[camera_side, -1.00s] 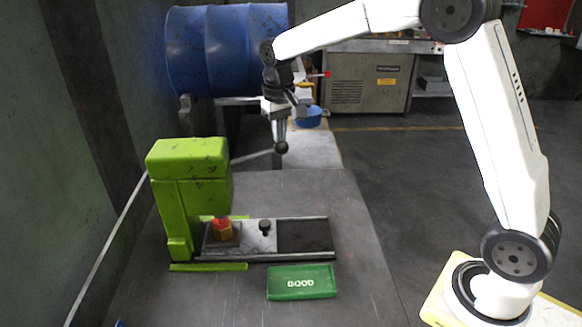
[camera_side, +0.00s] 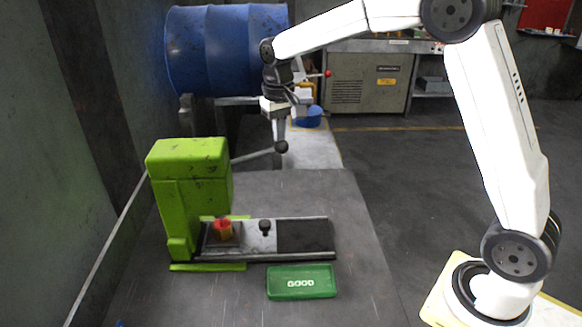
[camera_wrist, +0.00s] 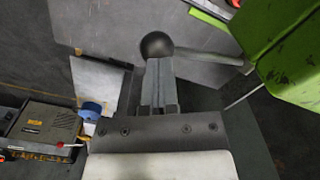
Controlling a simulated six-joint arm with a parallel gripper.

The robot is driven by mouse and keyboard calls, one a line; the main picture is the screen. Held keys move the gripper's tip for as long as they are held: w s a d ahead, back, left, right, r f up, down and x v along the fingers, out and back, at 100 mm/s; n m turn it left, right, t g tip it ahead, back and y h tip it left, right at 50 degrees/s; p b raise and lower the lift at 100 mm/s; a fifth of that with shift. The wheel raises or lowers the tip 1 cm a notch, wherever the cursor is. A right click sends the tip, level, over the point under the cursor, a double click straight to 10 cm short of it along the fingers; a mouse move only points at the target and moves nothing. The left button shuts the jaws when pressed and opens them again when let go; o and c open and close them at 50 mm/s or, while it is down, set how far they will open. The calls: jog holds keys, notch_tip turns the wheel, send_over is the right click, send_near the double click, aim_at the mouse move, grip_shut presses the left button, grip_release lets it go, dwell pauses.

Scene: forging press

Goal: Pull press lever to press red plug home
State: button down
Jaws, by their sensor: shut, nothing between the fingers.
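The green press (camera_side: 190,190) stands on the dark table. Its lever (camera_side: 252,155) is a grey rod reaching right from behind the press and ending in a dark ball knob (camera_side: 281,147). The red plug (camera_side: 222,224) sits upright in a yellowish part on the sliding plate, beneath the press head. My gripper (camera_side: 279,138) points down with its fingertips at the ball knob. In the wrist view my gripper (camera_wrist: 158,100) has its fingers together, and the ball knob (camera_wrist: 157,46) is right at their tips. I cannot tell whether they touch it. Nothing shows between the fingers.
The slide rails (camera_side: 305,255) run right from the press, with a small dark knob (camera_side: 265,227) on the plate. A green GOOD tray (camera_side: 301,283) lies in front. The table's right side is clear.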

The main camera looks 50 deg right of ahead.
jog(key=shift+w+a+r, duration=0.1)
jog(key=shift+r, duration=0.55)
jog(key=shift+w+a+r, duration=0.25)
jog(key=shift+r, duration=0.4)
jog(key=shift+w+a+r, duration=0.2)
jog(key=shift+w+r, duration=0.05)
jog(key=shift+r, duration=0.4)
jog(key=shift+w+a+r, duration=0.25)
jog(key=shift+r, duration=0.2)
jog(key=shift+w+a+r, duration=0.2)
jog(key=shift+a+r, duration=0.05)
jog(key=shift+r, duration=0.2)
